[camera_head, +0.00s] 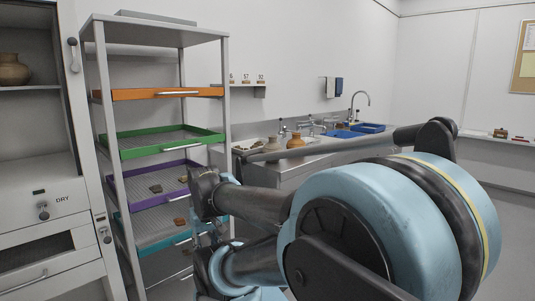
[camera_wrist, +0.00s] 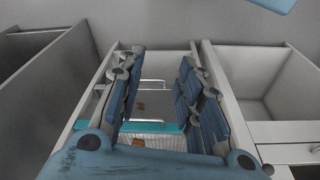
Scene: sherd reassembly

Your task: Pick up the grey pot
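I cannot make out a grey pot in either view. A brown pot (camera_head: 13,70) stands on a shelf of the open cabinet at the far left. An orange-brown pot (camera_head: 295,141) stands on the sink counter, with a small pale object (camera_head: 272,143) beside it. My gripper (camera_wrist: 162,72) is open in the wrist view, its blue fingers spread with nothing between them. It faces the drawer rack from a distance. I cannot pick out its fingers in the head view, where my arm fills the lower right.
The rack holds orange (camera_head: 160,94), green (camera_head: 165,145), purple (camera_head: 150,176) and teal (camera_head: 165,240) trays. Blue basins (camera_head: 368,128) sit by the sink. My arm hides much of the floor.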

